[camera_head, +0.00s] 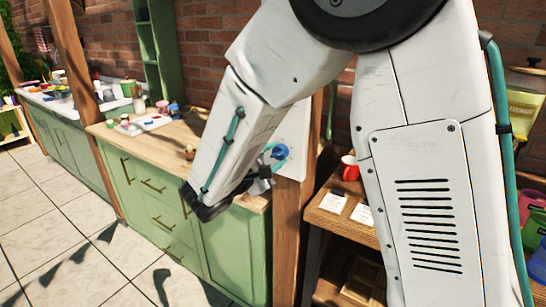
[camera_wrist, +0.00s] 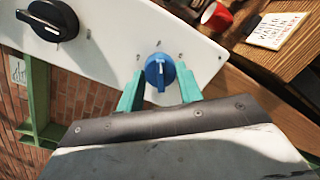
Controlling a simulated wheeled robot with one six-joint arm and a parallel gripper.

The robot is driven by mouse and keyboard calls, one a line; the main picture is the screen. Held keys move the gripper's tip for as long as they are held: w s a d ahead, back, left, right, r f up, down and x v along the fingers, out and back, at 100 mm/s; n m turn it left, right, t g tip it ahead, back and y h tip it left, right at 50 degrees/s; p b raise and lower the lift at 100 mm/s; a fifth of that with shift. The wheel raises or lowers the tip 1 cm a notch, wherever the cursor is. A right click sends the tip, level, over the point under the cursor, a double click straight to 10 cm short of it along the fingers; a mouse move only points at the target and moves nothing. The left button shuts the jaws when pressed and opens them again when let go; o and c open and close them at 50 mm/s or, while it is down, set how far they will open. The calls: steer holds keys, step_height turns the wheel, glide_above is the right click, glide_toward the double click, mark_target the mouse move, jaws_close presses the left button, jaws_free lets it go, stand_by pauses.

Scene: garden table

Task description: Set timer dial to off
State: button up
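A white panel (camera_wrist: 100,25) carries two dials. The blue dial (camera_wrist: 159,71) is in the middle of the wrist view, with small dark marks around it on the panel. It also shows in the head view (camera_head: 280,151). A larger black dial (camera_wrist: 52,20) is at upper left in the wrist view. I cannot read a label that tells which is the timer dial. My gripper (camera_wrist: 160,82) is open, its two teal fingers on either side of the blue dial, with narrow gaps visible. In the head view my gripper (camera_head: 263,178) is just below the blue dial.
A wooden post (camera_head: 288,235) stands below the panel. A red mug (camera_head: 349,168) and white note cards (camera_head: 347,209) sit on a wooden shelf to the right. A green cabinet (camera_head: 232,250) with a wooden counter is at left. The tiled floor in front is clear.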

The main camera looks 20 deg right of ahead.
steer(key=shift+c, duration=1.2)
steer(key=shift+n, duration=0.3)
steer(key=n, duration=0.5)
steer(key=shift+f+t, duration=0.1)
steer(key=shift+t, duration=0.2)
steer(key=n, duration=0.7)
steer(key=shift+s+t, duration=0.1)
steer(key=shift+t, duration=0.3)
steer(key=o, duration=1)
